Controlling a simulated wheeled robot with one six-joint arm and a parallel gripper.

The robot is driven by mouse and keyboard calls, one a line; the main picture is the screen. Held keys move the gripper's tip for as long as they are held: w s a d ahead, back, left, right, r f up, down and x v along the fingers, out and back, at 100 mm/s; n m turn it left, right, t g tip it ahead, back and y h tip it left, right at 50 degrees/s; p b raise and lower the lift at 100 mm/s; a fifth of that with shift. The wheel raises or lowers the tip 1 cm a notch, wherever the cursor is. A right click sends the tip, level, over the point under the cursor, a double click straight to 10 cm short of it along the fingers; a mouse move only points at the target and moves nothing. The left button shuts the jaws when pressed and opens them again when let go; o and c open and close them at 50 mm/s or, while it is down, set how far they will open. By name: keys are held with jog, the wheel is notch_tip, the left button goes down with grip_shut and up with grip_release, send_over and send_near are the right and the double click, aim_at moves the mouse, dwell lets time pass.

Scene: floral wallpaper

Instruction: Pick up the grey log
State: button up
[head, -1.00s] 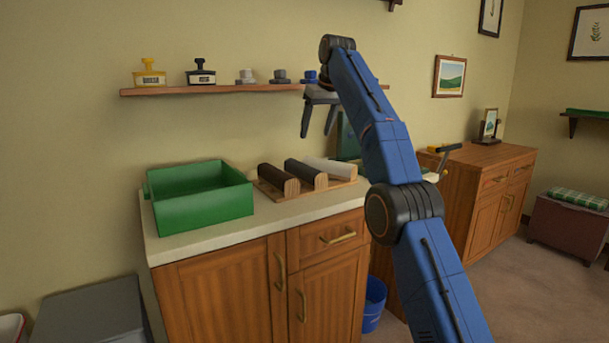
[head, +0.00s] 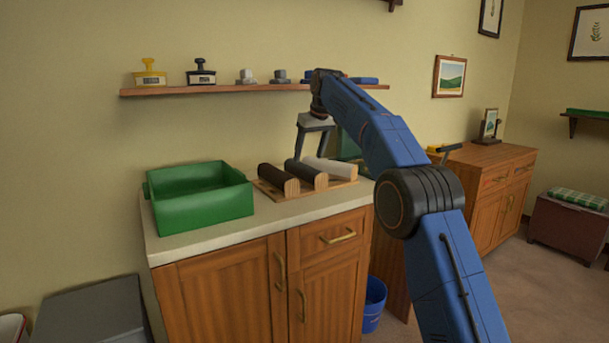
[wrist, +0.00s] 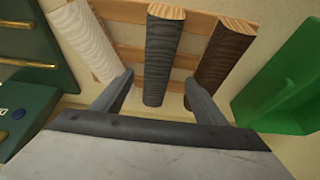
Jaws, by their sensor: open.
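The grey log (head: 305,173) lies in the middle of a wooden rack (head: 268,190), between a dark brown log (head: 277,179) on the left and a white log (head: 328,168) on the right. My gripper (head: 313,157) is open and empty, pointing down above the logs. In the wrist view, the grey log (wrist: 160,55) shows between the two fingers of my gripper (wrist: 159,80), with the white log (wrist: 88,40) to the left and the brown log (wrist: 225,50) to the right. I cannot tell how far the fingertips are above it.
A green bin (head: 200,205) stands on the counter (head: 215,238), left of the rack. A wall shelf (head: 230,90) with stamps and small items is above and behind my gripper. A dark green object (wrist: 30,75) stands beside the white log. Bare counter shows along the front edge.

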aim_at(307, 166)
jog(key=shift+d+x, duration=0.2)
jog(key=shift+x, duration=3.85)
jog(key=shift+w+r, duration=0.1)
jog(key=c, duration=1.4)
